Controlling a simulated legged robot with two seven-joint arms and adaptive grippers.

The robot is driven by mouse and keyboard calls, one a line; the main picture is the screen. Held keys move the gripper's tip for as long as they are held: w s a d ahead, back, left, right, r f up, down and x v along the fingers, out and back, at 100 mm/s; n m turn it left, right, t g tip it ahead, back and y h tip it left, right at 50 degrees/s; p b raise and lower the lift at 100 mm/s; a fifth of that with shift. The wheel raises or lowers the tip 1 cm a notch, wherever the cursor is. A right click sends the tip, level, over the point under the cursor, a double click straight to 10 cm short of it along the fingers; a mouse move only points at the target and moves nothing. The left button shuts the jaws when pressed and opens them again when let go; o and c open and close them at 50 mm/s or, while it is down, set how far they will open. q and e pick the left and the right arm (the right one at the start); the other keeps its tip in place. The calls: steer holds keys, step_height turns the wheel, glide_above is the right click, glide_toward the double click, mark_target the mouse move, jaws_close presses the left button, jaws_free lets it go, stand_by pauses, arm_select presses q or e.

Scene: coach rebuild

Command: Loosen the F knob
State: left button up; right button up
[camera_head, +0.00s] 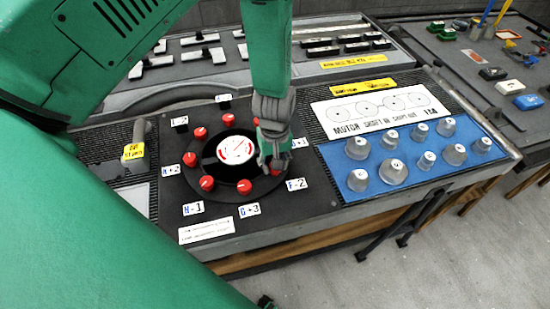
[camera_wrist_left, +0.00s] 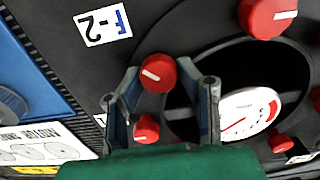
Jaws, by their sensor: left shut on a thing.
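The F knob (camera_wrist_left: 157,73) is red with a white mark on its top. It sits on the dark round plate beside the F-2 label (camera_wrist_left: 104,24), and the label also shows in the head view (camera_head: 296,184). My left gripper (camera_head: 270,163) comes down from above onto the plate's right side. In the left wrist view its two fingers (camera_wrist_left: 170,85) stand on either side of the F knob, shut on it. In the head view the fingers partly hide the knob. A white dial (camera_head: 235,150) with a red arc and a needle sits at the plate's middle.
More red knobs ring the dial, including the G knob (camera_head: 244,187) and another close below the fingers (camera_wrist_left: 146,128). A blue tray (camera_head: 350,190) with several grey caps lies to the right. A yellow-tagged handle (camera_head: 134,151) stands left.

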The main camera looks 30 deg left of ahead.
arm_select(q)
steer(key=shift+s+d+f, duration=0.1)
steer(key=shift+s+d, duration=0.1)
steer(key=shift+s, duration=0.1)
steer(key=o, duration=1.1)
steer(key=shift+o, duration=0.2)
steer(key=shift+w, duration=0.1)
steer(key=shift+r, duration=0.25)
step_height(320, 180, up, 12)
steer(key=shift+f, duration=0.15)
steer(key=shift+d, duration=0.1)
